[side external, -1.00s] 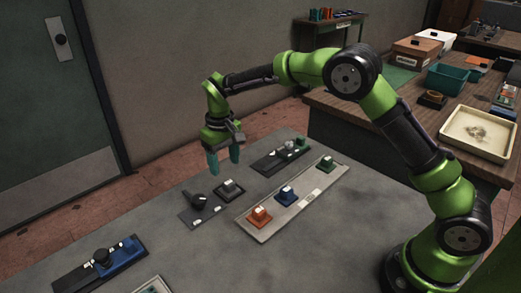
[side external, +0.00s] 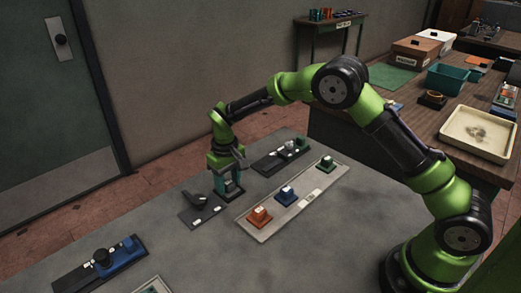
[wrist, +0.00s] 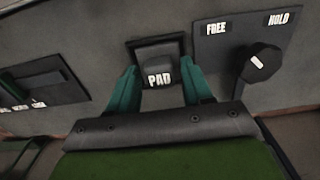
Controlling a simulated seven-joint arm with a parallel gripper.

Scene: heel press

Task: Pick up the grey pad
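The grey pad (wrist: 158,52) is a dark grey block with a white PAD label, sitting in a darker square frame in the wrist view. My gripper (wrist: 159,80) has its two teal fingers on either side of the pad's near end, with a gap showing between each finger and the block. In the side view my gripper (side external: 227,184) is low over the table at the pad's place, and its fingers hide most of the pad. I cannot tell how far down the pad the fingertips reach.
A black knob (wrist: 260,62) with FREE and HOLD labels is right of the pad in the wrist view. A pale strip (side external: 262,237) with orange, blue and green blocks lies nearby. A black panel (side external: 268,165) is behind it. Bare table lies in front.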

